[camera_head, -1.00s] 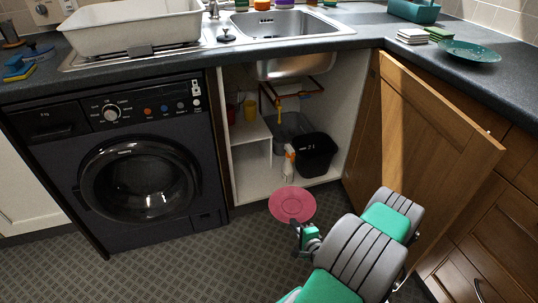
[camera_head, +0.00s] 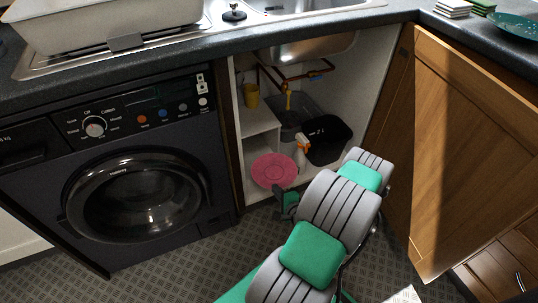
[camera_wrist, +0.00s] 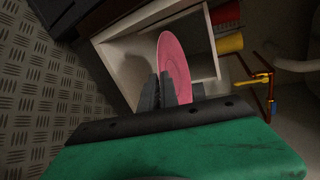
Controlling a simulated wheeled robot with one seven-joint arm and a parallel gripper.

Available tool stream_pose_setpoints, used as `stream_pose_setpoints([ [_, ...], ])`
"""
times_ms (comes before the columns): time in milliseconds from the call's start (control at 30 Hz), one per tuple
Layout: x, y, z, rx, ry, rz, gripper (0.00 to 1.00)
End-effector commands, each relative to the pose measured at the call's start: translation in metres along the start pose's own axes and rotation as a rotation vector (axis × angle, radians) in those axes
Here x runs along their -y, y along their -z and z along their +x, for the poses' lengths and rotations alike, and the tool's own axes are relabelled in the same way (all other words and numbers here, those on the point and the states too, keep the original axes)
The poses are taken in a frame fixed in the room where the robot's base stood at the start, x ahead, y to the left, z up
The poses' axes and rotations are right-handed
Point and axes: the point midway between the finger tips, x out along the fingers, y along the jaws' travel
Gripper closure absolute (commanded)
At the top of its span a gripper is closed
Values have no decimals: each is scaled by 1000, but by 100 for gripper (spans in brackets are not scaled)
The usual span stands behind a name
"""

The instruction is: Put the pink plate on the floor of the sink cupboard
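The pink plate (camera_head: 274,171) is at the front opening of the sink cupboard (camera_head: 262,205), in front of its left side. In the wrist view the plate (camera_wrist: 175,62) stands on edge between the two dark fingers of my gripper (camera_wrist: 167,92), which is shut on its rim. In the head view my gripper (camera_head: 287,200) is at the plate's lower right edge and partly hidden by my arm. The plate seems held just above the cupboard floor; whether it touches the floor I cannot tell.
Inside the cupboard are a black bin (camera_head: 327,139), a spray bottle (camera_head: 301,152), a yellow cup (camera_head: 251,96) on a white shelf (camera_head: 258,121) and copper pipes (camera_head: 290,75). The wooden door (camera_head: 455,140) stands open at right. The washing machine (camera_head: 140,195) is at left.

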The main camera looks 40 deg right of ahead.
Motion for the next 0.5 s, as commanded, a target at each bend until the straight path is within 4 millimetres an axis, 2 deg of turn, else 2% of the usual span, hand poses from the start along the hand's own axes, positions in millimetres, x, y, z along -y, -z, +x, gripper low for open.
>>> stream_pose_setpoints([
  [100,-7,0,39,10,3,-10,100],
  [267,-9,5,89,8,5,-10,100],
  [300,-18,7,99,8,2,-5,100],
  [400,-30,12,121,5,3,-4,100],
  [500,-35,15,134,3,4,-2,100],
])
